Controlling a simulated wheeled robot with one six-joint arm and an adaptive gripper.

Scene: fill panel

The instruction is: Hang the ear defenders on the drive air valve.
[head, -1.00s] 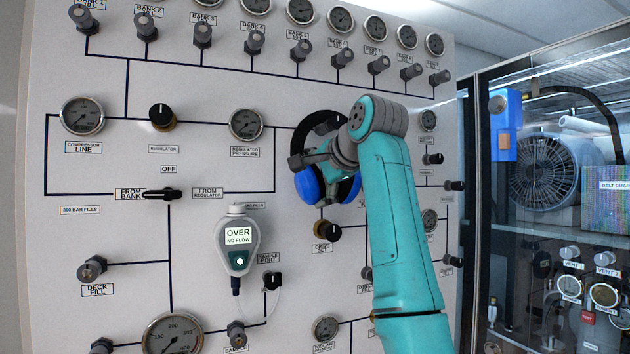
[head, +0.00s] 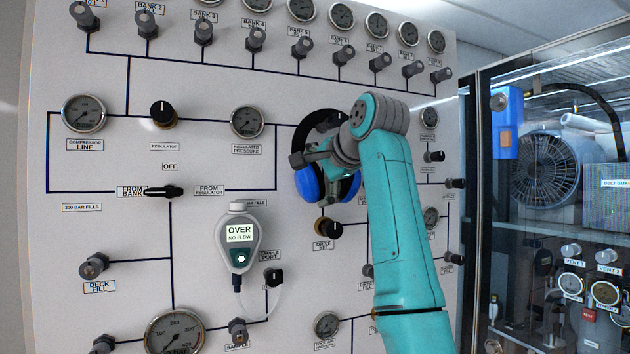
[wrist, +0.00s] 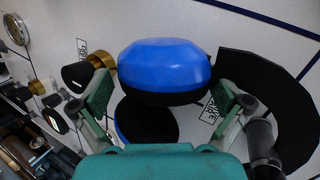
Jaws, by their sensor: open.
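The ear defenders, with blue cups (head: 308,183) and a black headband (head: 306,128), are at the panel with the band uppermost, partly behind my arm. In the wrist view, one blue cup (wrist: 165,66) faces me, with the other cup (wrist: 145,120) beyond it and the band (wrist: 268,98) curving right. My gripper (head: 318,158) is open, its fingers on either side of the near cup with visible gaps. The drive air valve cannot be made out; a label partly hidden by the ear defenders shows in the wrist view. Whether the band rests on a valve is hidden.
A black knob with a brass collar (head: 327,229) sits just below the ear defenders; a similar one (wrist: 85,72) is close to my left finger in the wrist view. Gauges and valves cover the panel (head: 90,235). A glazed cabinet stands right.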

